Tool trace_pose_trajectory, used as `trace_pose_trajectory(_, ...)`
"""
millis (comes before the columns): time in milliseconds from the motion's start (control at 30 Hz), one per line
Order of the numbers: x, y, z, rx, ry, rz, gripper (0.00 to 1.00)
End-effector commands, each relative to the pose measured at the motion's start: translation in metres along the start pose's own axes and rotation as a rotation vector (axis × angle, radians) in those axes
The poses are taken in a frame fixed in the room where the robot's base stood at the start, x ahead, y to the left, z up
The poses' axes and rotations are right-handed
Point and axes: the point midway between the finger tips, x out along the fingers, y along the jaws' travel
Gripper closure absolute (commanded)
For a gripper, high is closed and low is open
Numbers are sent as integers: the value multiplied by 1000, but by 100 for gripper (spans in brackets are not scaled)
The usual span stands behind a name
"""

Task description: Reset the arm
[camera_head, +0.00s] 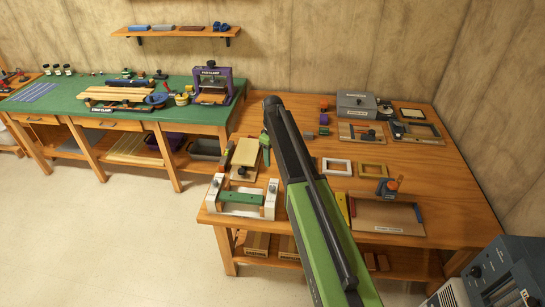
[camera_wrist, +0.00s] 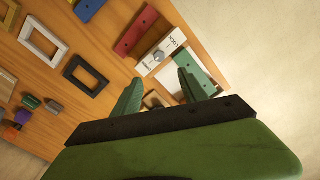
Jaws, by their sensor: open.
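My arm reaches out over the wooden workbench (camera_head: 460,190) in the head view. My gripper (camera_head: 266,148) hangs at its far end, partly hidden by the arm, above the bench beside a wooden board. In the wrist view my gripper's two green fingers (camera_wrist: 160,88) stand apart with nothing held between them. Beyond the fingers lie a white labelled block (camera_wrist: 160,50) and a green bar (camera_wrist: 200,72), partly covered by a finger.
A white-ended fixture (camera_head: 240,198) stands at the bench's front left. Picture frames (camera_head: 336,167), a grey box (camera_head: 356,105) and a tray (camera_head: 385,217) lie to the right. A green-topped bench (camera_head: 60,100) with a purple clamp press (camera_head: 212,85) is left. Open floor lies in front.

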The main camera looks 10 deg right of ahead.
Motion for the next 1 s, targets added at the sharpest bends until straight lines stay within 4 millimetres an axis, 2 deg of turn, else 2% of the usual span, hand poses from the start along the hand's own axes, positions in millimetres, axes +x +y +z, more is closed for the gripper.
trace_pose_trajectory(367, 1, 0, 0, 0, 0, 0, 50)
trace_pose_trajectory(467, 10, 1, 1, 1, 0, 0, 50)
trace_pose_trajectory(567, 19, -18, 23, 3, 0, 0, 50)
trace_pose_trajectory(733, 33, -73, 86, 80, 0, 0, 50)
trace_pose_trajectory(900, 43, -137, 158, 300, 1, 1, 50)
trace_pose_trajectory(1000, 44, -166, 190, 446, 1, 2, 50)
